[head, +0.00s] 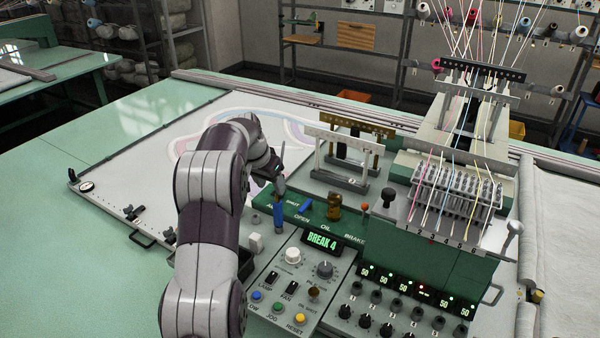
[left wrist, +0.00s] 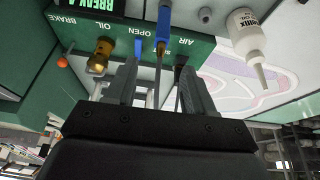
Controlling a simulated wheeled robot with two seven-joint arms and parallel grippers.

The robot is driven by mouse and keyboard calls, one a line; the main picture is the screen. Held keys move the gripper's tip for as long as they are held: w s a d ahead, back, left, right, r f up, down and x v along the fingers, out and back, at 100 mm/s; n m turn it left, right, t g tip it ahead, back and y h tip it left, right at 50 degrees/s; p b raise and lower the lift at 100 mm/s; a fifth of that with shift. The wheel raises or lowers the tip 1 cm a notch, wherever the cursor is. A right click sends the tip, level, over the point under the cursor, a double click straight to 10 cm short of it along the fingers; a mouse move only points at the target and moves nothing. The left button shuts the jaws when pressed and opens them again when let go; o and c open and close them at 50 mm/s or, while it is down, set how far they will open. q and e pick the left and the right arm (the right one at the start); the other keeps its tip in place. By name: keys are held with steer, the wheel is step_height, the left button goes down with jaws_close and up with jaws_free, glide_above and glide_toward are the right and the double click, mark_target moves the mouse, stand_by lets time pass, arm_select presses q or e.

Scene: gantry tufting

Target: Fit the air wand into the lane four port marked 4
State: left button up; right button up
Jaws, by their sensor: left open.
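The air wand (head: 278,217) has a blue handle and stands upright by the AIR label on the green console. In the left wrist view the blue wand (left wrist: 163,25) shows its brass collar and thin metal tube. My left gripper (head: 276,178) is above the wand in the head view. In the left wrist view my left gripper (left wrist: 160,88) is open, its two dark fingers apart with the thin tube showing between them. The numbered lane block (head: 452,200) is at right; port 4 cannot be told clearly. My right gripper is not in view.
A blue OPEN lever (head: 305,208) and brass oil piece (head: 334,208) stand close right of the wand. The display (head: 322,240) reads BREAK 4. A white bottle (left wrist: 247,38) shows in the wrist view. Tall threads rise above the lane block.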

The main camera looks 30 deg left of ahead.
mark_target(276, 203)
arm_select(q)
steer(key=p+x, duration=0.1)
steer(key=x, duration=0.2)
steer(key=p+x, duration=0.2)
steer(key=x, duration=0.2)
steer(key=p+x, duration=0.2)
steer(key=x, duration=0.1)
steer(key=shift+s+a+f, duration=0.1)
steer(key=shift+s+f, duration=0.15)
steer(key=shift+f, duration=0.4)
steer(key=shift+s+f, duration=0.1)
steer(key=shift+s, duration=0.15)
steer(key=shift+w+f, duration=0.1)
steer(key=shift+c, duration=1)
steer(key=shift+w+f, duration=0.1)
steer(key=shift+w, duration=0.05)
jaws_close()
steer(key=c, duration=0.6)
jaws_free()
jaws_close()
steer(key=shift+p, duration=0.3)
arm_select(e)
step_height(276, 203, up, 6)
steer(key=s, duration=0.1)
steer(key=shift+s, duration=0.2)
arm_select(q)
steer(key=shift+r, duration=0.3)
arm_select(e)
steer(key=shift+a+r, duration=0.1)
